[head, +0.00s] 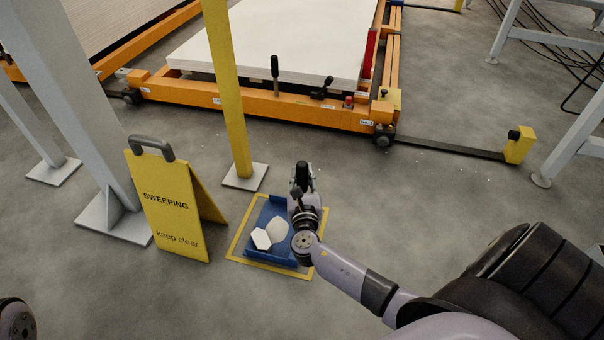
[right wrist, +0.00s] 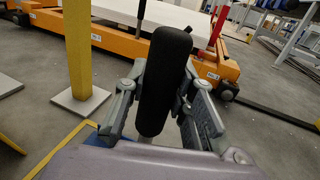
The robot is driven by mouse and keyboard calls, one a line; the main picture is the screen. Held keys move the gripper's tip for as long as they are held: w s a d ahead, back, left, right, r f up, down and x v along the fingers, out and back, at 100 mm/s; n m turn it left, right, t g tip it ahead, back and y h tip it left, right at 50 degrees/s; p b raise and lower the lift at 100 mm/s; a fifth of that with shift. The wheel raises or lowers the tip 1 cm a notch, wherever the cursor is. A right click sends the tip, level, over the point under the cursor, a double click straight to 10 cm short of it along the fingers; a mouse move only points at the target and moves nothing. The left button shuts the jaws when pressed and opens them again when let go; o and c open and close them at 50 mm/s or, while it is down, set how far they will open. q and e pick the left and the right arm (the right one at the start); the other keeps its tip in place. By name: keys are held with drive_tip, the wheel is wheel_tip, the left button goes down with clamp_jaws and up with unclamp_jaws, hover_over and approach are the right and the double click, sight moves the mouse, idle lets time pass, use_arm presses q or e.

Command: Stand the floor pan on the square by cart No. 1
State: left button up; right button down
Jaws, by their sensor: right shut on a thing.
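The floor pan (head: 262,212) is blue and sits inside the yellow outlined square (head: 236,243) on the floor. Two pale flat pieces (head: 261,239) lie in it. My right gripper (head: 302,178) is above the pan's right side. In the right wrist view the gripper (right wrist: 165,112) is shut on a thick black handle (right wrist: 165,80), which stands up between its fingers. My forearm hides part of the pan's right side. I cannot tell whether the pan touches the floor. My left gripper is out of view.
A yellow sweeping sign (head: 170,205) stands left of the square. A yellow post (head: 228,95) rises just behind it.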

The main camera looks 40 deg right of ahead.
drive_tip(key=c, duration=1.8)
unclamp_jaws()
drive_tip(key=o, duration=0.5)
drive_tip(key=shift+c, duration=0.2)
drive_tip(key=shift+s+a, duration=0.1)
